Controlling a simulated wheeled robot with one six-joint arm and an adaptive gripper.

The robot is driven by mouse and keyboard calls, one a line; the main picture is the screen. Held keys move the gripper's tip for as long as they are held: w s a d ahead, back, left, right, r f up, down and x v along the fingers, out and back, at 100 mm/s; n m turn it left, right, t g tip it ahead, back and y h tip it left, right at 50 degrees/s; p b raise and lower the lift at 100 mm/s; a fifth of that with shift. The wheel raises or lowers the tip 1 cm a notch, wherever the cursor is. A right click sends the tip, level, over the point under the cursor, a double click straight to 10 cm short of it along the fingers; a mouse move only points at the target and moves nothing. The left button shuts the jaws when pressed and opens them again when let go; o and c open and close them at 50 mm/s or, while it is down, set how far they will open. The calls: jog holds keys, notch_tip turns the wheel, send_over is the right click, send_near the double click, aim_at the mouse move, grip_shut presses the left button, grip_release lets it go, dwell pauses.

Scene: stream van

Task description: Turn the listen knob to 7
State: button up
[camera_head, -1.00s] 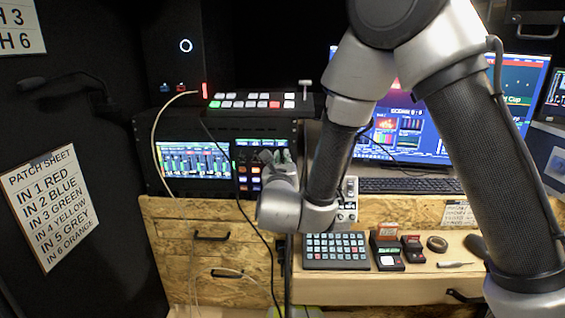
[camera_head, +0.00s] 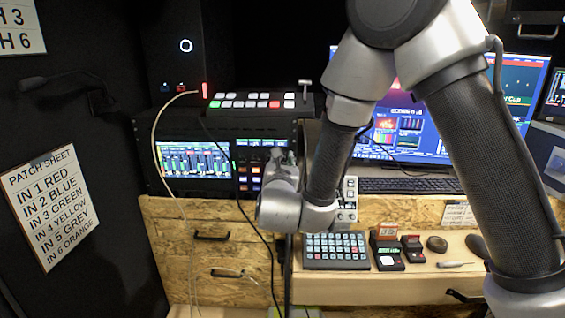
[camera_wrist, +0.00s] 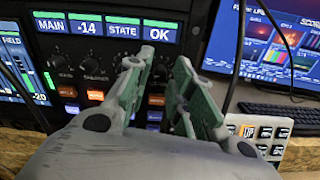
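The dark rack panel (camera_wrist: 60,85) carries a row of small knobs under a display reading MAIN -14, STATE OK. Two knobs, a left one (camera_wrist: 62,64) and a middle one (camera_wrist: 93,66), show left of my gripper in the wrist view; their small labels are too blurred to read surely. My gripper (camera_wrist: 159,66) points at the right part of this row. Its green-padded fingers stand apart, with a dark gap between the tips. A knob there is mostly hidden, and I cannot tell whether the fingers touch it. In the head view my gripper (camera_head: 278,153) is largely behind my wrist.
Lit orange and blue buttons (camera_wrist: 95,95) sit below the knobs. A switcher (camera_head: 255,101) tops the rack. A black cable (camera_head: 240,190) hangs before it. A keyboard (camera_head: 410,186) lies right.

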jog(key=s, duration=0.7)
jog(key=shift+s+a, duration=0.15)
jog(key=shift+s, duration=0.1)
